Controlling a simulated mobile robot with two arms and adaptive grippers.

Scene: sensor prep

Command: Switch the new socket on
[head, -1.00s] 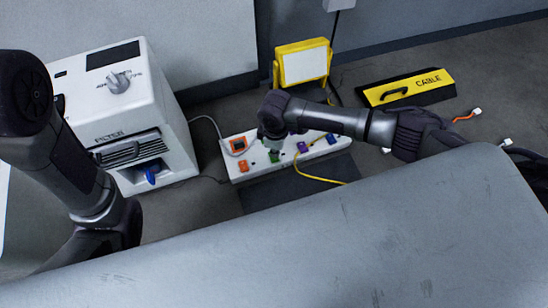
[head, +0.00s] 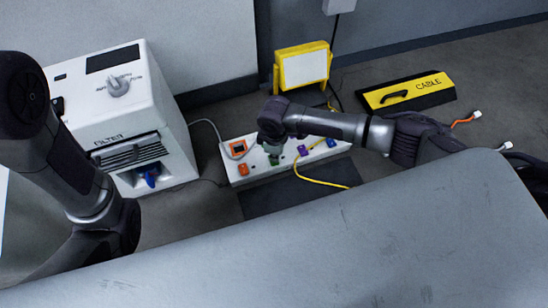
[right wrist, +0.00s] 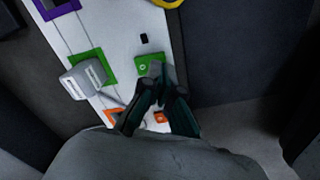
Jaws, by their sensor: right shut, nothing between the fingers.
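A white power strip (head: 240,179) lies on the floor with orange, green, purple and blue sockets, each with a same-coloured switch. In the right wrist view, a grey-white plug (right wrist: 84,80) sits at the green-framed socket (right wrist: 99,59). The green switch (right wrist: 149,64) is beside it. My right gripper (right wrist: 157,88) is shut and empty, with its fingertips at the near edge of the green switch. I cannot tell whether they touch it. In the head view, my right gripper (head: 273,157) points down over the green part of the strip. My left gripper is out of view; only its arm shows.
A white filter unit (head: 105,115) stands left of the strip. A yellow cable (head: 318,182) crosses the strip's right part. A grey surface (head: 330,240) fills the front.

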